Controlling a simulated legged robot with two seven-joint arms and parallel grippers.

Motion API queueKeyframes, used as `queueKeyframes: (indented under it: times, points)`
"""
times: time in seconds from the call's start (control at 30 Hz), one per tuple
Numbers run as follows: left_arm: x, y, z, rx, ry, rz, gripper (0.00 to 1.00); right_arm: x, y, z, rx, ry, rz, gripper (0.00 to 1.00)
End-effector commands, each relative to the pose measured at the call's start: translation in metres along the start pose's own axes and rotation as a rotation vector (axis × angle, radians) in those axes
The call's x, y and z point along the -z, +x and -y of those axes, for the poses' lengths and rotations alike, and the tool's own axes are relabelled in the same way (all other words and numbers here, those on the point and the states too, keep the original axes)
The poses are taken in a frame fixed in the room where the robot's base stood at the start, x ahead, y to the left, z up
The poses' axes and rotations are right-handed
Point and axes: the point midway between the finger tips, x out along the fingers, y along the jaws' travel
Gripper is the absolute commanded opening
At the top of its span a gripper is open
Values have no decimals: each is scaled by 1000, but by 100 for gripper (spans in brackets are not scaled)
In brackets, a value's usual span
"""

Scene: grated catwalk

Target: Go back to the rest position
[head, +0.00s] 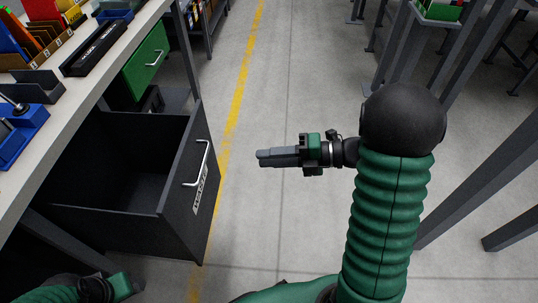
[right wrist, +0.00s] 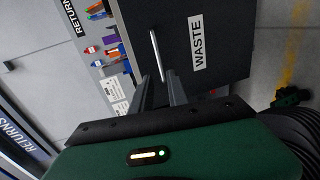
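My right gripper (head: 262,157) hangs over the open floor, to the right of the dark drawer (head: 180,190) and apart from it. Its two fingers (right wrist: 160,92) show in the right wrist view with a gap between them and nothing held. The drawer stands pulled out and looks empty inside. Its front has a silver handle (head: 197,163) and a white WASTE label (right wrist: 197,43). My left gripper (head: 124,286) is at the bottom left of the head view, below the drawer; its fingers cannot be made out.
A workbench (head: 95,88) with bins and trays runs along the left. A yellow line (head: 238,90) crosses the grey floor. Grey metal frames (head: 455,65) stand at the right. The floor between is clear.

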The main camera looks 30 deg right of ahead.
Motion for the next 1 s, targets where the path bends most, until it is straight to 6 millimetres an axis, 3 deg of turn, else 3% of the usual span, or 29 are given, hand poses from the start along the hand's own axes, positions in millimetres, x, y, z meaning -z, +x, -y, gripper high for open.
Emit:
queueKeyframes:
  times: [0.27, 0.37, 0.47, 0.6, 0.67, 0.77, 0.87, 1.0]
  points:
    - [0, 0, 0, 0, 0, 0, 36, 0, 1, 0, 0, 0, 1, 20]
    - [0, 0, 0, 0, 0, 0, 36, -10, 8, 1, 18, 21, 47, 20]
    - [0, 0, 0, 0, 0, 0, 36, -44, 27, 4, 71, 125, 219, 20]
    - [0, 0, 0, 0, 0, 0, 36, -98, 42, 19, 123, 503, 625, 20]
    - [0, 0, 0, 0, 0, 0, 36, -103, 38, 34, 128, 720, 795, 20]
    - [0, 0, 0, 0, 0, 0, 36, -82, 29, 64, 137, 1078, 1024, 20]
    - [0, 0, 0, 0, 0, 0, 36, -40, 24, 92, 159, 1397, 1197, 20]
    - [0, 0, 0, 0, 0, 0, 36, 33, 21, 118, 221, 1765, 1380, 20]
